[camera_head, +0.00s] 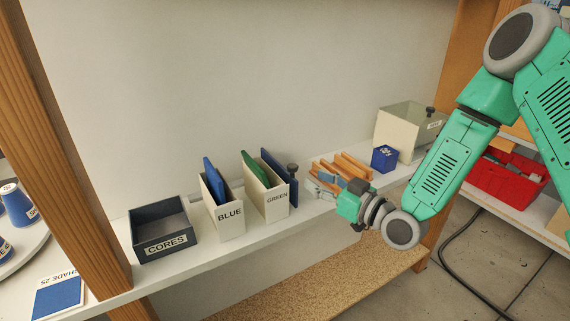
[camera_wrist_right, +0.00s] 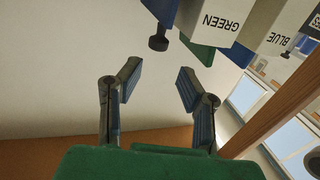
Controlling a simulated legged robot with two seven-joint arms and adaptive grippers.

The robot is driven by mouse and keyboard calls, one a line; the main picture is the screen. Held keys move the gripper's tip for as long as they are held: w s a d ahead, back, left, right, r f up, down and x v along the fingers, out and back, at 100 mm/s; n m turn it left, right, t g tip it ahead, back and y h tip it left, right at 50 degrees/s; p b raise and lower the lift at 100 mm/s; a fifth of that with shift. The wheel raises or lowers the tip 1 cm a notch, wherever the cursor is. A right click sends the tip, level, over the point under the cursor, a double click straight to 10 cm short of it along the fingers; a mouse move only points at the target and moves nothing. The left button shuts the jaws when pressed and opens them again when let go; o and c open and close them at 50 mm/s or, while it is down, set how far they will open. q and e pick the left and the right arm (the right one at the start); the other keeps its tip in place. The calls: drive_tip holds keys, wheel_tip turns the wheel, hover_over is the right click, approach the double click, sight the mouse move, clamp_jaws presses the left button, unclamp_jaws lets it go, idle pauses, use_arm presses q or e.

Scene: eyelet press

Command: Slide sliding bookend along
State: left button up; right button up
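The sliding bookend looks to be the dark blue upright plate with a black knob (camera_head: 292,168), standing just right of the GREEN box (camera_head: 275,203) on the shelf. In the right wrist view, which is upside down, the blue bookend (camera_wrist_right: 165,10) and its black knob (camera_wrist_right: 158,42) hang at the top middle. My right gripper (camera_head: 322,186) is to the right of the bookend in the head view, low in front of the shelf. In the wrist view its two fingers (camera_wrist_right: 158,86) are spread, with nothing between them and the knob beyond their tips. My left gripper is out of view.
The BLUE box (camera_head: 230,220) and the CORES tray (camera_head: 165,242) stand left on the white shelf. A wooden post (camera_head: 65,150) bounds the left.

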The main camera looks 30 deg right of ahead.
sight(289, 165)
drive_tip(key=x, duration=1)
drive_tip(key=shift+w+d+f, duration=0.1)
drive_tip(key=shift+w+d, duration=0.15)
drive_tip(key=shift+d, duration=0.05)
drive_tip(key=shift+w+a, duration=0.25)
drive_tip(key=shift+a, duration=0.15)
drive_tip(key=shift+d, duration=0.1)
clamp_jaws()
